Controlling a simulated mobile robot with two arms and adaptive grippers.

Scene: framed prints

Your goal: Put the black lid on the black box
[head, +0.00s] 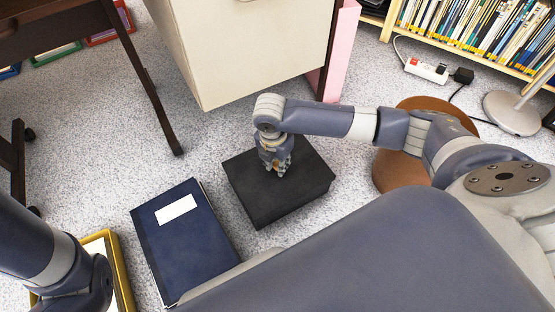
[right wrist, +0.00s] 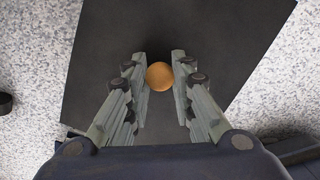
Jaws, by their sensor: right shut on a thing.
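The black lid (right wrist: 215,40) is a flat dark square with a round orange-brown knob (right wrist: 160,76) in the right wrist view. My right gripper (head: 278,172) points down over the middle of the lid, its fingers on either side of the knob, shut on it. In the head view the black box (head: 285,212) stands on the floor directly under the lid. The lid looks lined up with the box, but I cannot tell whether it rests fully on it. My left arm shows at the lower left; its gripper is not in view.
A dark blue binder (head: 190,245) with a white label lies left of the box. A yellow-framed print (head: 122,275) lies at the lower left. A cream cabinet (head: 240,50) stands behind the box, and a brown round seat (head: 395,172) is at right.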

